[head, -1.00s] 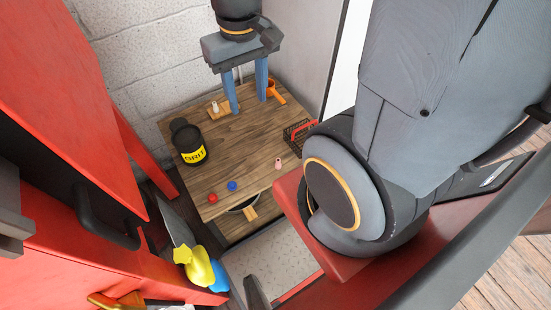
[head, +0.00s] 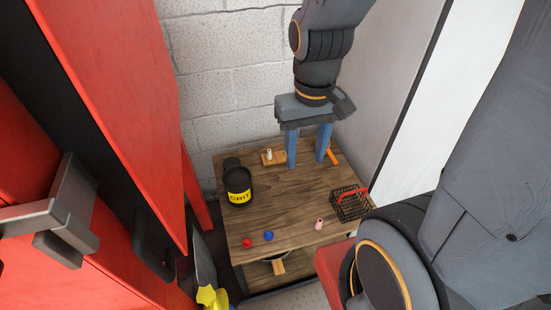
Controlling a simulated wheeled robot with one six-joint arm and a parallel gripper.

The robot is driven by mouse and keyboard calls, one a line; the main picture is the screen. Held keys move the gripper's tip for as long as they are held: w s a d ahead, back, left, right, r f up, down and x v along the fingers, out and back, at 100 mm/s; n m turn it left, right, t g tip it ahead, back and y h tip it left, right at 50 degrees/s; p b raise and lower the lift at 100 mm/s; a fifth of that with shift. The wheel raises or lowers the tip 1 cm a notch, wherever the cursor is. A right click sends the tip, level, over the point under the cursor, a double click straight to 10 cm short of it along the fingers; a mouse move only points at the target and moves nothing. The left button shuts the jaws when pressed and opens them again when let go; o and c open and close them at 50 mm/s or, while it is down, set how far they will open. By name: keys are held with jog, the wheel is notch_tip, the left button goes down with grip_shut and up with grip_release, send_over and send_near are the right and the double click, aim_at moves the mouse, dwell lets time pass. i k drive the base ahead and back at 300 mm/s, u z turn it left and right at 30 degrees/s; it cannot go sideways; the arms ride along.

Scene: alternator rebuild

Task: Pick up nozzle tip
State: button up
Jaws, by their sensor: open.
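My gripper (head: 306,164) points down over the back of the wooden table (head: 290,200), its two blue fingers apart with nothing between them. A small pale pink piece (head: 319,224) stands near the table's front right. A small white piece (head: 268,154) stands on a light wooden block (head: 279,158) at the back, just left of my gripper. Either small piece could be the nozzle tip; I cannot tell which. I also cannot tell whether my fingertips touch the table.
A black GRIT container (head: 237,183) stands at the table's left. Red (head: 247,243) and blue (head: 268,236) round pieces lie at the front. A wire basket with a red handle (head: 350,203) is at the right edge. An orange tool (head: 333,156) is partly behind my right finger. The table's middle is clear.

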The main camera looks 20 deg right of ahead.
aim_at(319, 225)
jog(key=k, duration=0.5)
jog(key=u, duration=0.75)
jog(key=k, duration=0.65)
jog(key=z, duration=0.75)
jog(key=i, duration=0.5)
